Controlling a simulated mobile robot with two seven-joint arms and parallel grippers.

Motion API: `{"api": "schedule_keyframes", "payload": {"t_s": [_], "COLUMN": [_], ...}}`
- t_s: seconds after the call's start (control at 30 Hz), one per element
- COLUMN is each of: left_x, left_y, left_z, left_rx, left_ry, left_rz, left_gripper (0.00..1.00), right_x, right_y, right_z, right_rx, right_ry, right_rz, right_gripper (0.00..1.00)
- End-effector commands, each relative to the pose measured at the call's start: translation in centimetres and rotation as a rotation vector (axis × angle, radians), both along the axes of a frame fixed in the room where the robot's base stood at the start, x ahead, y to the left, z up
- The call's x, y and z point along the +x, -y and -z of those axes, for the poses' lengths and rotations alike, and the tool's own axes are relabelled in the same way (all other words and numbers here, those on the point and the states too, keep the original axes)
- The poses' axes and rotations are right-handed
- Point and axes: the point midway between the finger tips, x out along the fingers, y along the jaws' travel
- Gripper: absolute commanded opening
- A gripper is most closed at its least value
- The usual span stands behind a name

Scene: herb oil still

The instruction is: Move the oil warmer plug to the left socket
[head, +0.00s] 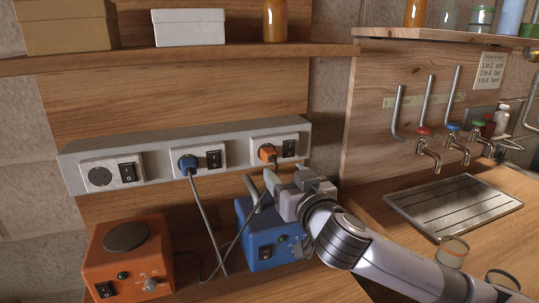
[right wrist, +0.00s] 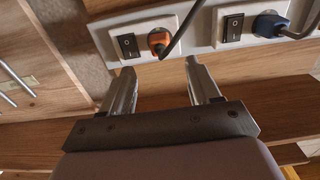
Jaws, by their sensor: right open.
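An orange plug (head: 267,152) sits in the right socket of the grey wall strip; it also shows in the right wrist view (right wrist: 158,40). A blue plug (head: 188,163) sits in the middle socket and shows in the right wrist view (right wrist: 269,25). The left socket (head: 100,177) is empty. An orange unit with a dark round plate (head: 126,236) stands at the left; a blue unit (head: 266,246) stands behind my right arm. My right gripper (head: 274,180) is open and empty, just below the orange plug, apart from it. My left gripper is not in view.
The two plugs' grey cords cross between the units. Each socket has a black switch beside it. A wooden shelf (head: 180,58) with boxes and a bottle runs above the strip. Taps (head: 428,140) and a metal drain tray (head: 454,206) are at the right.

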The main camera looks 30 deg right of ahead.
Motion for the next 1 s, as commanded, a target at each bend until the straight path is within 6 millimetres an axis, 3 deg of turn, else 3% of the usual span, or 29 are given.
{"api": "schedule_keyframes", "payload": {"t_s": [0.6,1.0], "left_x": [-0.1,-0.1], "left_y": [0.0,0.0], "left_z": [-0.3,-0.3], "left_rx": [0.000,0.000], "left_ry": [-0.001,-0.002], "left_rz": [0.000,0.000], "left_gripper": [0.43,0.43], "right_x": [7.2,8.6], "right_y": [1.7,2.1], "right_z": [0.0,0.0], "right_rx": [0.003,0.000], "right_ry": [0.001,0.000], "right_rz": [0.000,0.000], "right_gripper": [0.62,0.62]}}
